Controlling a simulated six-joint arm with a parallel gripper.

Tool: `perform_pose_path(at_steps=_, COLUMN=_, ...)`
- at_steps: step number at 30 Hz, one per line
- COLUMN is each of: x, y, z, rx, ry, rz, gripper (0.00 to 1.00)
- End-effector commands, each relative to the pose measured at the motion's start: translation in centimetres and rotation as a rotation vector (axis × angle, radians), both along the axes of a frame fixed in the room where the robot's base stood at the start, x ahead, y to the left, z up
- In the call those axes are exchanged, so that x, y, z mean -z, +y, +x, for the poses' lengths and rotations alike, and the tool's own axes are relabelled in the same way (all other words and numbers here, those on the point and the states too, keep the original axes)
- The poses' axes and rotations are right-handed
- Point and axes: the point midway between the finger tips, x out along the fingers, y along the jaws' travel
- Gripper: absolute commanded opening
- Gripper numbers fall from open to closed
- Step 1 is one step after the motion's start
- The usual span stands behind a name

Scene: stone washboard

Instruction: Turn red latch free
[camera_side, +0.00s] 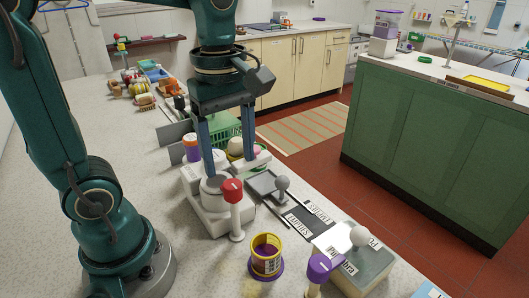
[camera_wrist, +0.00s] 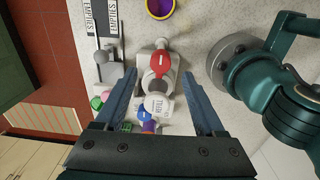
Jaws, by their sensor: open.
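The red latch (camera_side: 232,190) is a rounded red knob on a pale upright post, at the front edge of a white fixture (camera_side: 208,218). In the wrist view the red latch (camera_wrist: 158,62) sits near the top centre, ahead of a round grey part of the fixture. My gripper (camera_side: 230,165) points down over the fixture, with its two blue fingers wide apart and nothing between them that I can see held. In the wrist view my gripper (camera_wrist: 159,75) has one finger on each side of the fixture, with the red latch around the line between the fingertips. Contact cannot be told.
A yellow cup (camera_side: 265,246) on a purple saucer stands in front. A purple knob (camera_side: 319,267) and a grey box (camera_side: 368,272) with a round knob are at front right. A labelled black strip (camera_side: 305,222) lies right of the fixture. A green basket (camera_side: 224,128) is behind.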

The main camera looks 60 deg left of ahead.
Motion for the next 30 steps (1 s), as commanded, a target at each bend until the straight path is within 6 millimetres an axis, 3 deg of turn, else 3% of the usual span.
perform_pose_path(at_steps=15, x=5.0, y=0.1, z=0.0, rx=-0.002, ry=0.029, rz=-0.002, gripper=0.71)
perform_pose_path(at_steps=26, x=5.7, y=0.1, z=0.1, rx=-0.001, ry=0.023, rz=-0.002, gripper=0.71)
perform_pose_path(at_steps=27, x=5.7, y=0.1, z=0.1, rx=-0.001, ry=0.023, rz=-0.002, gripper=0.68)
perform_pose_path(at_steps=30, x=5.6, y=0.1, z=0.1, rx=-0.001, ry=0.023, rz=-0.002, gripper=0.29)
